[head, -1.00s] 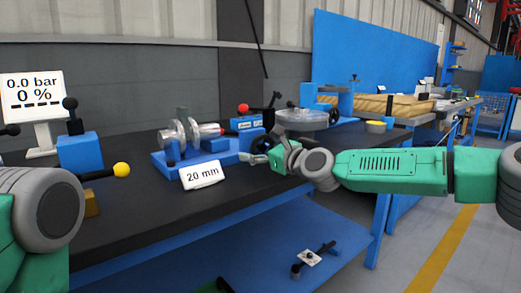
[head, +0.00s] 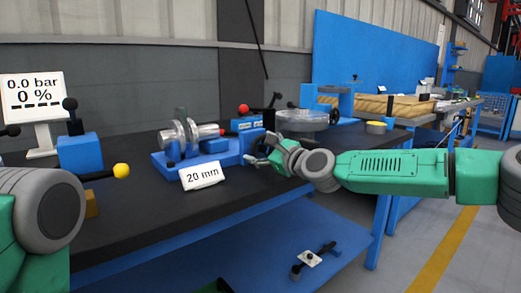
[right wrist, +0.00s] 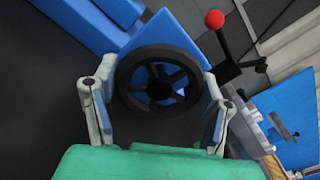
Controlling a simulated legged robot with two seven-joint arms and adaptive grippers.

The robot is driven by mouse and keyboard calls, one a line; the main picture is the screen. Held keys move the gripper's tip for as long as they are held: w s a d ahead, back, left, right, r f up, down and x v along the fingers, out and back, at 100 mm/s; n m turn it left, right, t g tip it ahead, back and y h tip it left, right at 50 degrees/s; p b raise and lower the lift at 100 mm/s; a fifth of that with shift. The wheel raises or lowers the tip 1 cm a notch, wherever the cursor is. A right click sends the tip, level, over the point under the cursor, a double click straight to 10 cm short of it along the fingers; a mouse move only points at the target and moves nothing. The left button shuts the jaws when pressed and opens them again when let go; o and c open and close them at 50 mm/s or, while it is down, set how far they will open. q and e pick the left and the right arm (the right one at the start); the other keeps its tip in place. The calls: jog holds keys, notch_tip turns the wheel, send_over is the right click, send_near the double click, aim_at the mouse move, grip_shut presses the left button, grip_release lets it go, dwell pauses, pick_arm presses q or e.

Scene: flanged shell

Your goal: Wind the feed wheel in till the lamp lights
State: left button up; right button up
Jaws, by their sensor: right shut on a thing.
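The feed wheel (right wrist: 160,83), black and spoked, sits between the two fingers of my right gripper (right wrist: 158,75) in the right wrist view. The fingers are shut on its rim from both sides. In the head view my right gripper (head: 258,152) is at the right end of a blue fixture (head: 225,156), and it hides most of the wheel. The fixture carries a shiny flanged shell (head: 181,133). A white card (head: 201,176) in front reads what looks like 20 mm. I cannot make out a lit lamp. My left gripper is out of view.
A display (head: 31,97) reads 0.0 bar, 0 %. A yellow-knobbed lever (head: 121,170) juts out at the left. A red-knobbed lever (right wrist: 215,20) stands close behind the wheel. A clear round dish (head: 307,119) is farther back. The dark bench top (head: 140,220) is bare in front.

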jog(key=shift+s+f+n, duration=0.1)
jog(key=shift+f+n, duration=0.1)
jog(key=shift+n, duration=0.6)
jog(key=shift+s+f+n, duration=0.1)
jog(key=shift+f+n, duration=0.1)
jog(key=shift+n, duration=0.6)
jog(key=shift+a+f, duration=0.1)
jog(key=o, duration=1.1)
jog(key=shift+o, duration=0.2)
jog(key=shift+d+r, duration=0.2)
jog(key=shift+v, duration=3.95)
jog(key=shift+f, duration=0.1)
